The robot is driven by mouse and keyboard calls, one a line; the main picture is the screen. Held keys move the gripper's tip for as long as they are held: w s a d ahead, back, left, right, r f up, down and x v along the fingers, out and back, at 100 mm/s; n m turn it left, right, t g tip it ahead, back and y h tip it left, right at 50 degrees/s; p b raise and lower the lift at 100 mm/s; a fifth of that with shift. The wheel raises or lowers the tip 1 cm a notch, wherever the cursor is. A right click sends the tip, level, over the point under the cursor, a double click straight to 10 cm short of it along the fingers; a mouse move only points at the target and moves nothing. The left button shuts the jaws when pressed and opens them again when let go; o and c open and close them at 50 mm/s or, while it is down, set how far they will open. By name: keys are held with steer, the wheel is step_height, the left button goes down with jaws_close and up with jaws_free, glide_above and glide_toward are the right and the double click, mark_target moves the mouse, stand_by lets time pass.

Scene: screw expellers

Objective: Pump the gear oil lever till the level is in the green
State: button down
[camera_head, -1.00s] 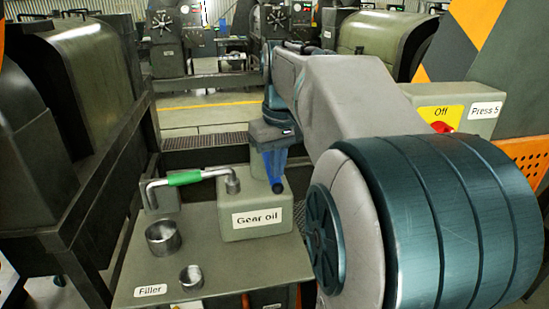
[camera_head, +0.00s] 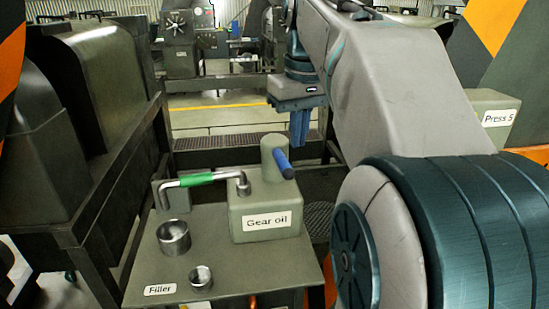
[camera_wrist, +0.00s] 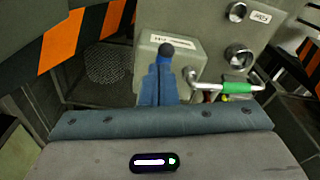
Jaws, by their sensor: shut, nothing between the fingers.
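The gear oil unit (camera_head: 240,220) is a grey-green box with a "Gear oil" label, standing on the bench. A lever with a blue grip (camera_head: 283,163) sticks out of the grey post on its top; its dark round end (camera_wrist: 166,49) shows just past my fingertips in the wrist view. My gripper (camera_head: 299,143) is shut and empty, fingers pointing down, just behind and right of the lever in the head view. The fingers (camera_wrist: 158,68) partly cover the lever in the wrist view, so I cannot tell whether they touch it. I cannot make out a level gauge.
A bent pipe with a green sleeve (camera_head: 195,180) runs left of the unit. Two open metal cups, a larger one (camera_head: 173,238) and a smaller one (camera_head: 201,278), stand on the bench (camera_head: 235,275) near the "Filler" label. Dark machine frames stand to the left.

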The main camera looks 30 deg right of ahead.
steer(key=shift+s+r, duration=0.15)
steer(key=shift+r, duration=1.1)
steer(key=shift+s+r, duration=0.1)
steer(key=shift+r, duration=1.15)
steer(key=s+a+f, duration=0.3)
steer(key=a+f, duration=0.1)
steer(key=f, duration=0.5)
steer(key=s+a+f+t, duration=0.1)
steer(key=s+a+f, duration=0.2)
steer(key=f, duration=0.6)
steer(key=s+a+f+t, duration=0.1)
steer(key=s+a+f, duration=0.2)
steer(key=f, duration=0.7)
steer(key=shift+a, duration=0.95)
